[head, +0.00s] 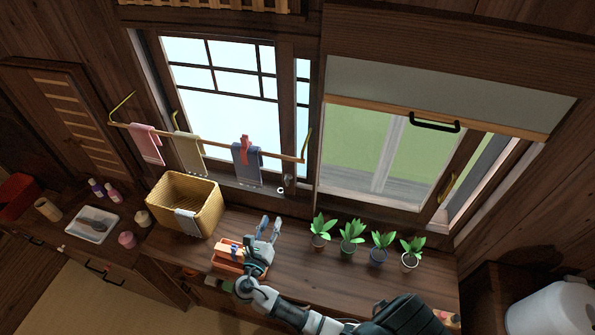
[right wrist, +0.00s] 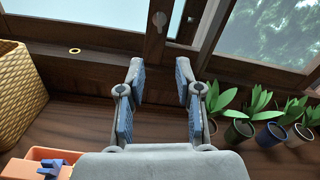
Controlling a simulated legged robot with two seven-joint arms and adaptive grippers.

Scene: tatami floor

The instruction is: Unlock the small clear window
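The latticed window (head: 225,95) with pale panes is at the upper left of the head view. A small grey latch (head: 288,182) sits low on its right frame post. It also shows in the right wrist view as a rounded knob (right wrist: 159,20), straight ahead of the fingers. A small ring (head: 281,190) lies at the sill near the latch. My right gripper (head: 270,222) is open and empty above the counter, below and apart from the latch. Its fingers also show in the right wrist view (right wrist: 160,72), spread with nothing between them. My left gripper is not in view.
Several potted plants (head: 350,238) stand right of my right gripper. A wicker basket (head: 180,215) and an orange box (head: 228,258) are at its left. A towel rail (head: 215,145) hangs before the window. A larger window (head: 375,155) with a blind is at right.

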